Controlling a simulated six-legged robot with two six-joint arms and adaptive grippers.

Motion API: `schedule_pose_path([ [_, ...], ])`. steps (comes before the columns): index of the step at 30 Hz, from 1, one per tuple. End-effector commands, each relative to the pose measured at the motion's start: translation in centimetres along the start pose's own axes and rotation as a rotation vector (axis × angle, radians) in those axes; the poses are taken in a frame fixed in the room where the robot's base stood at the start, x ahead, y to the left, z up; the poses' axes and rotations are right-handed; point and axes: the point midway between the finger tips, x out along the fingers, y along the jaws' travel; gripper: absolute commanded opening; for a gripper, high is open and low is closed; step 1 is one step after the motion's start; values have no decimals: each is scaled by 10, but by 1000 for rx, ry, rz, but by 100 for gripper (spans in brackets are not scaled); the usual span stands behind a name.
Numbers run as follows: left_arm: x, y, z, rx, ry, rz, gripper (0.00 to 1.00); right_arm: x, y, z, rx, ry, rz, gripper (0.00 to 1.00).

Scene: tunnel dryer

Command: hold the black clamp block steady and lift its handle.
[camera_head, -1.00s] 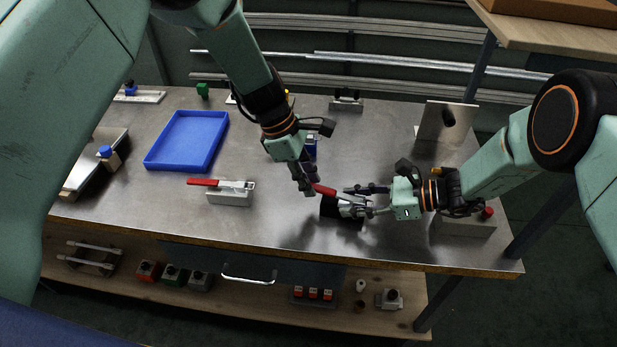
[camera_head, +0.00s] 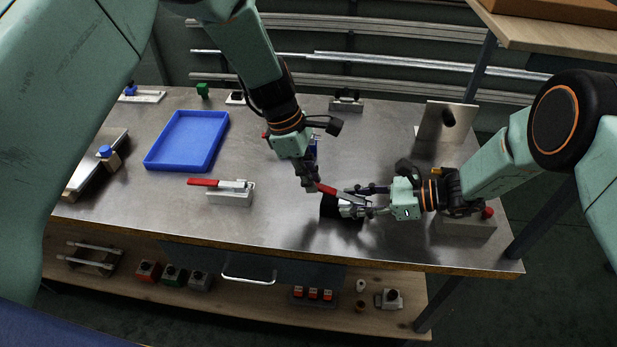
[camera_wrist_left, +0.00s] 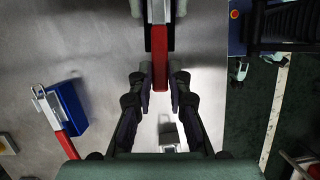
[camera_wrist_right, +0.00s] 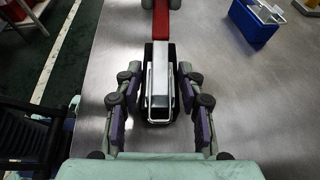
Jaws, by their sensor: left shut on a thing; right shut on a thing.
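The black clamp block (camera_head: 329,207) stands on the metal table near its front edge, with a metal clamp on top. Its red handle (camera_head: 327,190) points left toward my left gripper (camera_head: 313,183). In the left wrist view the handle (camera_wrist_left: 160,65) lies between the fingers, which are shut on its end. My right gripper (camera_head: 362,200) comes in from the right and is shut on the block. In the right wrist view the block (camera_wrist_right: 160,120) sits between its two fingers. My right fingers partly hide the block in the head view.
A pale clamp block (camera_head: 230,198) with a red handle stands to the left. A blue block (camera_wrist_right: 250,25) with another clamp stands behind my left gripper. An empty blue tray (camera_head: 160,166) lies at the back left. A grey box with a red button (camera_head: 488,212) stands under my right forearm.

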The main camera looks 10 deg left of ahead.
Motion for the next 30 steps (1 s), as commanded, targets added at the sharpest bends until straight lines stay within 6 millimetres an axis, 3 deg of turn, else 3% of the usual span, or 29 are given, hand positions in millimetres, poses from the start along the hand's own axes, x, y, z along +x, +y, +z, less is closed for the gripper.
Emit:
schedule_pose_path([
  [9, -13, -1, 16, 3, 163, -2, 0, 0, 0, -1, 0, 3, -1, 0],
  [20, -14, -1, 17, -1, 180, -1, 0, 1, 0, -1, 1, 3, -2, 0],
  [21, -14, -1, 17, -1, 179, -1, 18, 1, 0, -1, 1, 3, -2, 0],
  [30, -14, 0, 16, -1, 180, 0, 41, 0, 0, -1, 0, 2, -1, 0],
])
